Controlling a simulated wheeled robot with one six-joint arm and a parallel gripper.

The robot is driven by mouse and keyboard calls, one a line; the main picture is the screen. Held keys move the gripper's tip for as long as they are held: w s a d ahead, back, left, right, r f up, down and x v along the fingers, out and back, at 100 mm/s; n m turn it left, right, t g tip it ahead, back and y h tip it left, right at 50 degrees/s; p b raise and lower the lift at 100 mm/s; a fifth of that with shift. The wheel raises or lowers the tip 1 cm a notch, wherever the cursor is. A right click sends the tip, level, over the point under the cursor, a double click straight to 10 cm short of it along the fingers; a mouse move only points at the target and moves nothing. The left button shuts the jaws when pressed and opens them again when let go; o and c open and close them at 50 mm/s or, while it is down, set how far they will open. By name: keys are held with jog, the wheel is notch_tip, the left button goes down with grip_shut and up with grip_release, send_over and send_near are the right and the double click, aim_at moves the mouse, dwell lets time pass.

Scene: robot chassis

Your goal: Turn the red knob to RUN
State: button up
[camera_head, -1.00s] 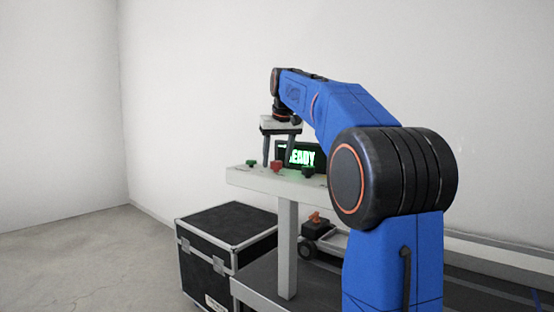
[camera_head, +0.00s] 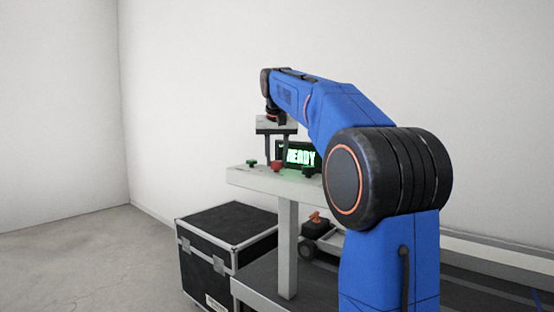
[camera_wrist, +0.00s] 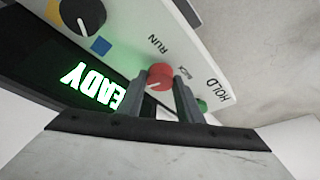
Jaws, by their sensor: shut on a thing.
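The red knob (camera_head: 277,167) stands on the pale panel (camera_head: 238,177), and it also shows in the wrist view (camera_wrist: 160,74). My gripper (camera_head: 278,157) points down over the panel. In the wrist view its two fingers (camera_wrist: 160,88) stand on either side of the red knob, closed on it. The panel's print shows RUN and HOLD near the knob, with a smaller word between them. I cannot tell clearly where the knob's mark points. A lit green display (camera_head: 301,156) behind the knob reads READY, partly hidden by a finger.
A black case (camera_head: 225,235) stands on the floor below.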

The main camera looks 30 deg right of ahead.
jog(key=m, duration=0.2)
jog(key=m+g+h, duration=0.1)
jog(key=m, duration=0.1)
jog(key=shift+w+a+m, duration=0.15)
jog(key=shift+w+m, duration=0.05)
jog(key=shift+m, duration=0.1)
jog(key=shift+w+m+g+h, duration=0.1)
jog(key=shift+m+g+h, duration=0.55)
jog(key=shift+m, duration=1.35)
jog(key=o, duration=1)
jog(key=shift+o, duration=0.2)
